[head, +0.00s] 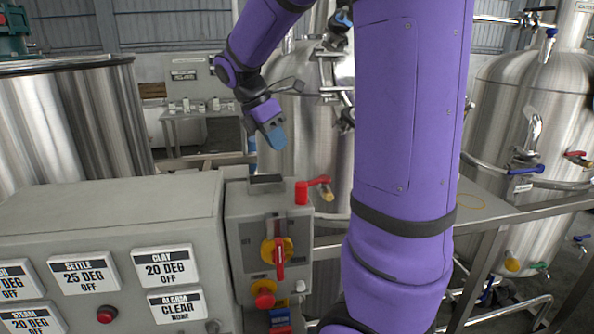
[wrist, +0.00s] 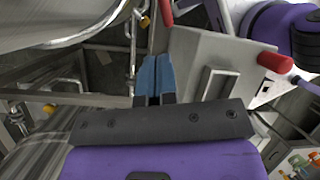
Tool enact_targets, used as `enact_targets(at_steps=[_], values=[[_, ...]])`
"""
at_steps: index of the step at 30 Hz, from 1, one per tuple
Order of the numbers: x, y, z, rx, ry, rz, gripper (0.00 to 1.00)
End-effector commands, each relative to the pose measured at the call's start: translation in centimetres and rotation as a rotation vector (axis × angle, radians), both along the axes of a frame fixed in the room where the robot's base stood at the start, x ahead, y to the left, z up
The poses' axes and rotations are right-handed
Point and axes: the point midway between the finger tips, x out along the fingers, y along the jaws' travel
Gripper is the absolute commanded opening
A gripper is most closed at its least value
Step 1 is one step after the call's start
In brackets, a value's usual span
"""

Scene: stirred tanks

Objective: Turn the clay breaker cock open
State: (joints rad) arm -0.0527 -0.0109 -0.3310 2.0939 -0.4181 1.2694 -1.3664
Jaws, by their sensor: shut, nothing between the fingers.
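My gripper (head: 276,136) is shut and empty, its blue fingertips together in the air above and behind the grey switch box (head: 240,215). The fingertips also show in the wrist view (wrist: 154,76). The box carries a red rotary handle (head: 279,258) on a yellow plate, pointing down. A red lever (head: 319,181) with a red cylinder beside it (head: 301,192) is at the box's upper right. No readable label shows which of these is the clay breaker cock. The panel's clay sign (head: 165,265) reads "20 DEG OFF". My gripper touches none of them.
The sign panel (head: 110,215) fills the lower left. Steel tanks stand at left (head: 110,120), centre and right (head: 530,110). A metal frame rail (head: 520,212) crosses at right. A red mushroom button (head: 264,296) sits below the rotary handle. My arm hides the centre right.

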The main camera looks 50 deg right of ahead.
Motion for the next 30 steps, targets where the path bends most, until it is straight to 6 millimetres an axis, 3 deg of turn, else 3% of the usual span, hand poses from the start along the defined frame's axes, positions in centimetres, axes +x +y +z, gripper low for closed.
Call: enact_targets(at_steps=[17, 23, 30], values=[[0.6, -0.2, 0.3, -0.077, -0.087, -0.286, 0.00], [1.2, -0.4, 0.6, -0.155, -0.167, -0.562, 0.00], [2.2, -0.8, 1.0, -0.301, -0.301, -1.029, 0.00]])
